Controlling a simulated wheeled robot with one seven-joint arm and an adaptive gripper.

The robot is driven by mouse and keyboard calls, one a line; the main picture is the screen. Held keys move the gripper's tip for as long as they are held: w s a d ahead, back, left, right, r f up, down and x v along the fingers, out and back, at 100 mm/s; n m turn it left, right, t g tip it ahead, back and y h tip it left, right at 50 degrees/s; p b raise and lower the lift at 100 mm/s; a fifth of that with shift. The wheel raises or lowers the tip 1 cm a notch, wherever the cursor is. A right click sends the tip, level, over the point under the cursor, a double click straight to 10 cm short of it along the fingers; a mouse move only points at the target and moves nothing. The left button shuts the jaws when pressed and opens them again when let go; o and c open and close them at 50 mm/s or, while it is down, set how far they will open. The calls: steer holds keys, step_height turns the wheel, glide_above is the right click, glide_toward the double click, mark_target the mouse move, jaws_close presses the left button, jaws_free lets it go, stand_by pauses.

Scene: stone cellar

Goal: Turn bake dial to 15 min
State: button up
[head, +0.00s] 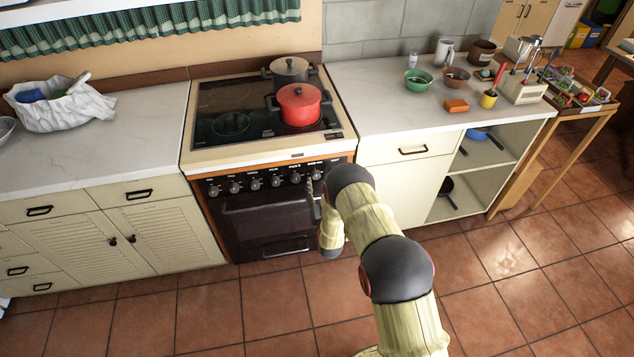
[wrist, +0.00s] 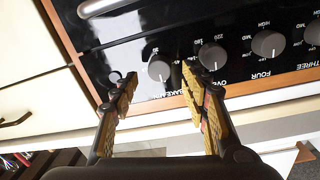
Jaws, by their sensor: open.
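The bake dial (wrist: 158,68) is a grey round knob on the oven's black control panel, labelled BAKE in the wrist view. My gripper (wrist: 158,74) is open, its yellow-padded fingertips on either side of the bake dial, with gaps between pads and knob. Whether the fingertips reach alongside the knob or stop short of it, I cannot tell. The dial's exact setting is too small to read. In the head view the bake dial (head: 316,174) is at the right end of the knob row, and my arm hides most of the gripper.
The oven dial (wrist: 213,57) sits close beside the right finger, with more knobs beyond. The oven door handle (head: 285,246) runs below the panel. A red pot (head: 299,105) and a grey pot (head: 289,70) stand on the cooktop. The tiled floor in front is clear.

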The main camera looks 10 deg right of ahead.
mark_target(316, 177)
steer(key=shift+w+d, duration=0.1)
steer(key=shift+w, duration=1.6)
steer(key=shift+c, duration=0.5)
steer(key=c, duration=1.1)
